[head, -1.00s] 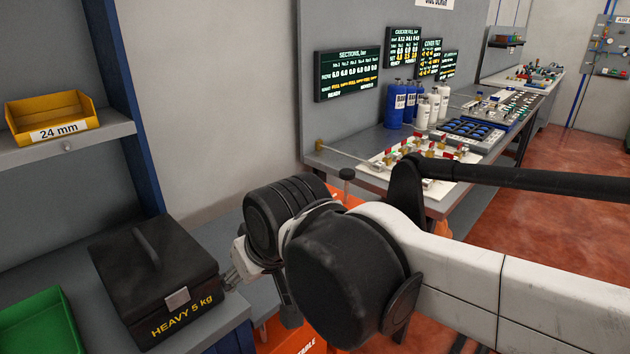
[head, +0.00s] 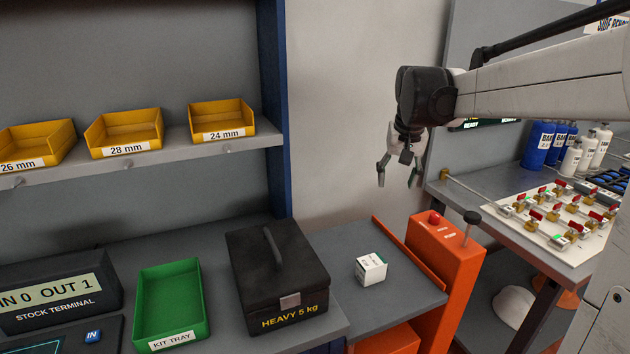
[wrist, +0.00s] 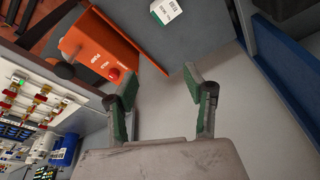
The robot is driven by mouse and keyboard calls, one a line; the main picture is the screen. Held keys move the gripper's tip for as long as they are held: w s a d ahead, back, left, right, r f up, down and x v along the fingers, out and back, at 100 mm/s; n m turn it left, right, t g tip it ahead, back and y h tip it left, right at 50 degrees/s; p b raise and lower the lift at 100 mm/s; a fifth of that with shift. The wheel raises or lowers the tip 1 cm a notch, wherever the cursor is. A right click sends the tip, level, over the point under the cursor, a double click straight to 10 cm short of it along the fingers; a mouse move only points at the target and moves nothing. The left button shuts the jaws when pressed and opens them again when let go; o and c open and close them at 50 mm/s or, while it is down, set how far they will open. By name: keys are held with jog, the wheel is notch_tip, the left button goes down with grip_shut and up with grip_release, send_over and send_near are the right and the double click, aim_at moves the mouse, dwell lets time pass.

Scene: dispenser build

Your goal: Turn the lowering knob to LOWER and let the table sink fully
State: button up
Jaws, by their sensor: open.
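The orange lift table has a grey top (head: 405,292) and an orange control post (head: 447,262) at its right end. A red button (head: 436,216) and a black knob on a stem (head: 472,219) stand on the post; their labels are too small to read in the head view. The post also shows in the wrist view (wrist: 93,48), with its red button (wrist: 113,73). My gripper (head: 398,178) is open and empty, above and behind the post, apart from it. In the wrist view its fingers (wrist: 160,78) are spread. A white labelled box (head: 370,269) rests on the table.
A black HEAVY 5 kg case (head: 277,285) and a green kit tray (head: 172,305) are on the bench left of the table. Yellow bins (head: 222,119) line the shelf. A valve board (head: 545,222) and bottles (head: 538,144) stand on the right bench.

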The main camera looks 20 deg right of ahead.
jog(key=w+d+f+m+g+p, duration=0.25)
jog(key=w+d, duration=0.45)
jog(key=d, duration=0.5)
jog(key=y+p, duration=0.1)
send_over(435, 214)
notch_tip(435, 214, down, 5)
jog(key=shift+m, duration=0.35)
notch_tip(435, 214, down, 14)
jog(key=shift+s+p, duration=0.15)
jog(key=shift+p, duration=0.45)
jog(key=c, duration=1.1)
